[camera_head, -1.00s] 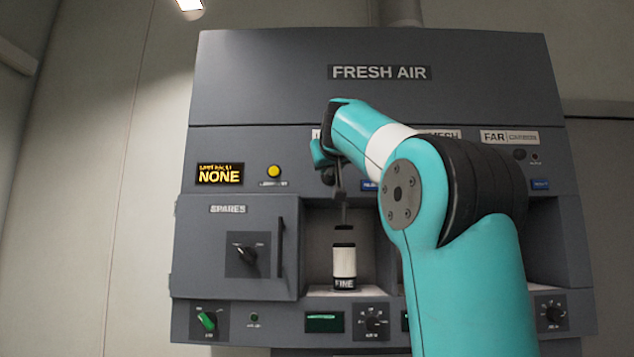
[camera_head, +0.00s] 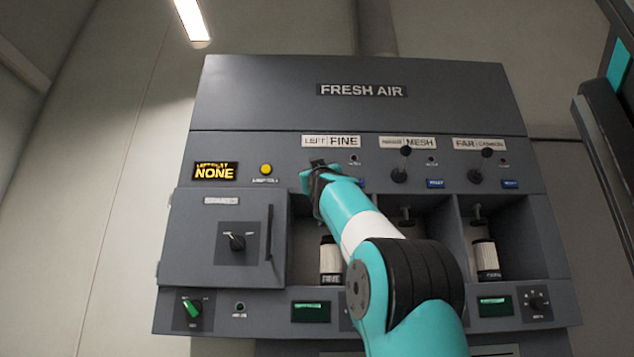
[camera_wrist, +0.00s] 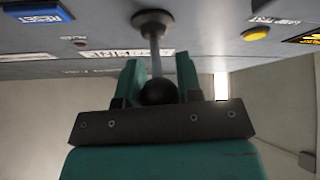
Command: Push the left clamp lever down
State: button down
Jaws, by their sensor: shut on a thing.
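The left clamp lever (camera_wrist: 156,45) shows in the wrist view as a metal shaft coming from the panel and ending in a black ball knob (camera_wrist: 158,91). My gripper (camera_wrist: 158,76) has its two teal fingers on either side of the knob and is shut on it. In the head view my gripper (camera_head: 318,180) is at the panel below the "LEFT FINE" label (camera_head: 331,141), and hides the lever. The white cartridge marked FINE (camera_head: 331,258) stands upright in the left bay, partly covered by my arm. The clamp above it is hidden.
The middle lever (camera_head: 399,174) and far lever (camera_head: 475,175) stick out to the right. A spares door (camera_head: 210,265) with a handle is on the left. A yellow button (camera_head: 265,169) and blue reset buttons (camera_head: 435,184) sit nearby. Another cartridge (camera_head: 486,258) stands in the far bay.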

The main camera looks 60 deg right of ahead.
jog(key=shift+f, duration=0.1)
dwell(0.3)
jog(key=c, duration=0.8)
grip_release()
jog(key=shift+s, duration=0.1)
jog(key=shift+d+f+b+v, duration=0.15)
jog(key=shift+b+v, duration=1.7)
jog(key=shift+v, duration=1.05)
jog(key=shift+f+b+v, duration=0.1)
jog(key=shift+b+v, duration=1.7)
jog(key=shift+v, duration=1.05)
jog(key=shift+d+f+b+v, duration=0.15)
jog(key=shift+b+v, duration=1.7)
jog(key=shift+v, duration=1.05)
